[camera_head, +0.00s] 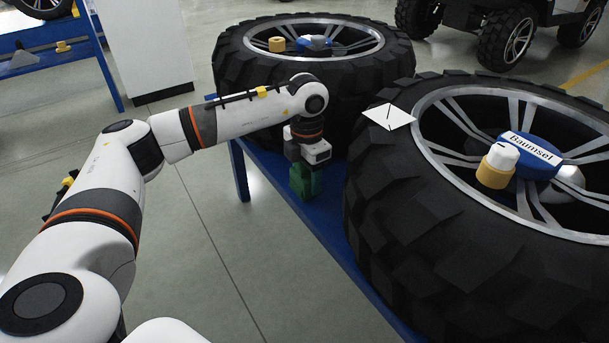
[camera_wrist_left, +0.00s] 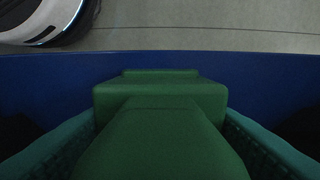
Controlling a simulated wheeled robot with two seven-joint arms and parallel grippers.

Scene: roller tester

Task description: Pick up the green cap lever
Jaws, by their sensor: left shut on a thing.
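The green cap lever (camera_wrist_left: 160,135) fills the middle of the left wrist view, between the two teal finger pads of my left gripper (camera_wrist_left: 165,150). In the head view the green lever (camera_head: 304,182) shows below my left gripper (camera_head: 307,165), at the edge of the blue table between the two tyres. My left gripper points down and is shut on the lever. I cannot tell whether the lever touches the table. The lever's lower part is hidden in the wrist view. My right gripper does not show.
The blue table (camera_head: 312,218) carries two big tyres, one behind (camera_head: 300,90) and one at the right (camera_head: 400,215). A blue cap marked "Baumsel" (camera_head: 530,152), a yellow-and-white piece (camera_head: 497,168) and a white card (camera_head: 389,117) lie on the right wheel. Open floor lies left of the table.

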